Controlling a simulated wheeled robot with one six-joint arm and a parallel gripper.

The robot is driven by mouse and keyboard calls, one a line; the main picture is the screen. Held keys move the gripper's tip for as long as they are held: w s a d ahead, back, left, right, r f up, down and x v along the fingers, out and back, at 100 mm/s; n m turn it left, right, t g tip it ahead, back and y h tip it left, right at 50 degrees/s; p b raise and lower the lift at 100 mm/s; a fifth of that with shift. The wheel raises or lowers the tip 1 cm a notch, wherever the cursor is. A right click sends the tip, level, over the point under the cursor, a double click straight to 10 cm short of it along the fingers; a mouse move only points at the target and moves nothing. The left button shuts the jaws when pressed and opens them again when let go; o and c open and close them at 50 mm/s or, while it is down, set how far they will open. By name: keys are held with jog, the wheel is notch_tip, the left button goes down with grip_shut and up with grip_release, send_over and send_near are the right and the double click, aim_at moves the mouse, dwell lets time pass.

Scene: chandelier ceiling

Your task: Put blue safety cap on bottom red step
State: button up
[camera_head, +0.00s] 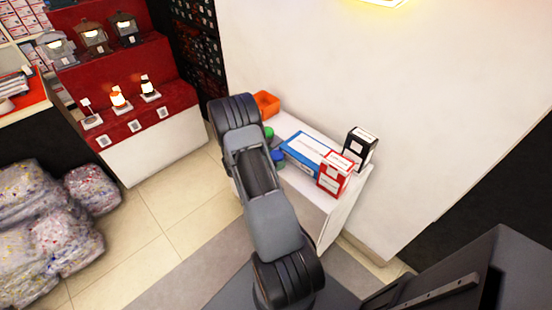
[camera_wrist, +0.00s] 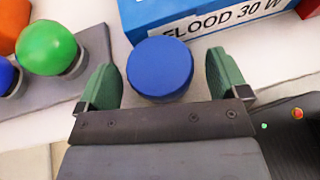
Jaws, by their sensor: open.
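The blue safety cap (camera_wrist: 160,68) is a round blue disc on the white counter in the wrist view. It also shows in the head view as a small blue patch (camera_head: 279,157) beside my arm. My gripper (camera_wrist: 162,75) is open, with one green finger on each side of the cap, apart from it. In the head view my arm hides the gripper. The red stepped display stands at the upper left of the head view; its bottom red step (camera_head: 178,101) carries small lit items and small white cards.
A blue box marked FLOOD 30 W (camera_wrist: 200,14) lies just behind the cap. A green ball-topped item (camera_wrist: 46,48) sits on a grey base at left. A red-white box (camera_head: 334,174), a black-white box (camera_head: 359,148) and an orange bin (camera_head: 266,103) share the counter. Floor toward the steps is clear.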

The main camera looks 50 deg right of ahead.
jog(key=shift+x, duration=0.9)
jog(key=shift+c, duration=0.4)
jog(key=c, duration=1)
